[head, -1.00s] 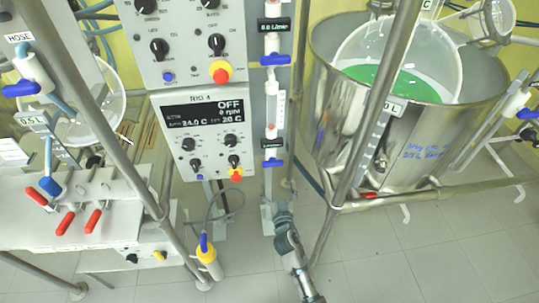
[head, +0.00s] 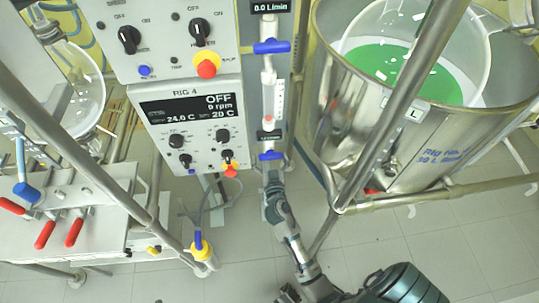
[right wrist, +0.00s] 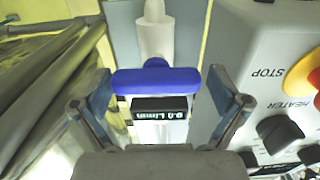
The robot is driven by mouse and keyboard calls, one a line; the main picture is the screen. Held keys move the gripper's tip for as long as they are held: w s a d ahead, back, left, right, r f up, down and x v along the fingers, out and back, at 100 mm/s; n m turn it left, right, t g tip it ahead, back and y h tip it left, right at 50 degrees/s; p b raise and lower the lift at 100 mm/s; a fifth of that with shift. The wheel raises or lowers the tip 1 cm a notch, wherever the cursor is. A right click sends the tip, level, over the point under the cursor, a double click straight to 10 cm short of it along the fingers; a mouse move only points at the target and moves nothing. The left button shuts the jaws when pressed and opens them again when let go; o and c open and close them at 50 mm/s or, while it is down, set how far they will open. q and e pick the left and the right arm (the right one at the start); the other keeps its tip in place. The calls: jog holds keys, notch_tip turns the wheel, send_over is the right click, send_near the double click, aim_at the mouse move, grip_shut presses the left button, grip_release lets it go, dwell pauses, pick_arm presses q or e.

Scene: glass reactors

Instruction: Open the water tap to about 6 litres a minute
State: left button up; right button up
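The lower tap has a blue bar handle (head: 270,155) that lies crosswise on a white vertical pipe beside the rig panel. A small black display (head: 268,136) sits just above it in the head view and reads 0.0 L/min in the right wrist view (right wrist: 160,111). My right gripper (head: 270,174) is just below this handle in the head view. In the right wrist view its fingers (right wrist: 160,90) are open on either side of the blue handle (right wrist: 157,80); whether they touch it I cannot tell. My left gripper is not in view.
A second blue handle (head: 271,46) is higher on the same pipe, below another 0.0 L/min display (head: 270,6). The control panel (head: 187,118) with knobs and a red-yellow stop button (head: 231,170) is close on the left. A steel vessel (head: 345,110) and slanted frame bars stand right.

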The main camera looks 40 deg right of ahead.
jog(key=shift+d, duration=0.15)
jog(key=c, duration=0.7)
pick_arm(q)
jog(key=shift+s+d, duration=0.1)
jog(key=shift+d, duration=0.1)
pick_arm(e)
jog(key=shift+o, duration=0.2)
jog(key=shift+d, duration=0.15)
